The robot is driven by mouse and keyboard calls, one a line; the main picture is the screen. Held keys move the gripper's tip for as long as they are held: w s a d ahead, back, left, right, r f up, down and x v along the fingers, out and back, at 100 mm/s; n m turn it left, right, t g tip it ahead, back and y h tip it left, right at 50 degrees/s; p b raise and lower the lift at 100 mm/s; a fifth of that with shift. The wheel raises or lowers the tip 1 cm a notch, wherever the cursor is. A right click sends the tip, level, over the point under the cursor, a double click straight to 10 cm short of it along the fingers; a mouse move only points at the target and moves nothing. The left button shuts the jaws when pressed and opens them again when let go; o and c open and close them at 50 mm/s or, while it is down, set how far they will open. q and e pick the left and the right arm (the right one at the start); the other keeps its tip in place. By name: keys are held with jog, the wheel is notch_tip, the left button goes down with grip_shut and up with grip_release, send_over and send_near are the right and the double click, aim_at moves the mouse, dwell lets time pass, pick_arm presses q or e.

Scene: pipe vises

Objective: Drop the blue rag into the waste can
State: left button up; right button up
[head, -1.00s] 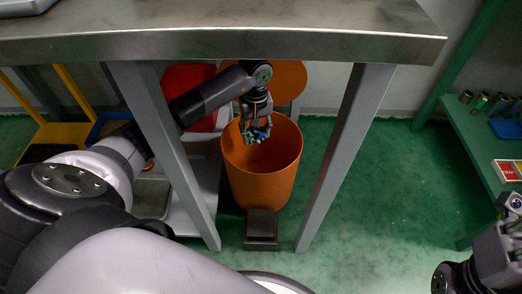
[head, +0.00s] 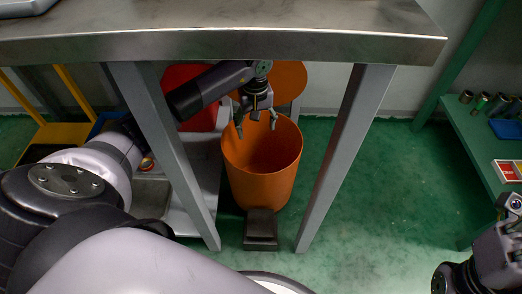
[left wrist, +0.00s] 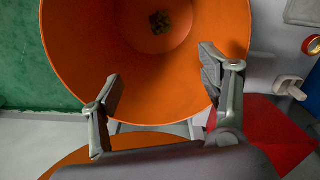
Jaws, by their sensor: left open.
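The waste can (head: 262,188) is orange and open-topped and stands on the floor under the steel bench. My left gripper (head: 257,122) is open and empty over the back of its mouth, fingers pointing down. In the left wrist view the two fingertips (left wrist: 160,83) are wide apart over the can's opening (left wrist: 75,45), with nothing between them. A small dark, crumpled patch (left wrist: 160,22) shows on the can's bottom; I cannot tell whether it is the blue rag. The rag is not otherwise visible. Only part of my right arm shows at the lower right.
The steel bench top (head: 220,42) spans above, with grey legs (head: 345,160) on both sides of the can. The orange lid (head: 287,82) stands raised behind it and a dark pedal (head: 261,228) is in front. A green shelf (head: 485,145) is at right. Floor between is clear.

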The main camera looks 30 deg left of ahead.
pick_arm(q)
notch_tip(320, 180, up, 9)
jog(key=shift+r, duration=0.2)
dwell(0.5)
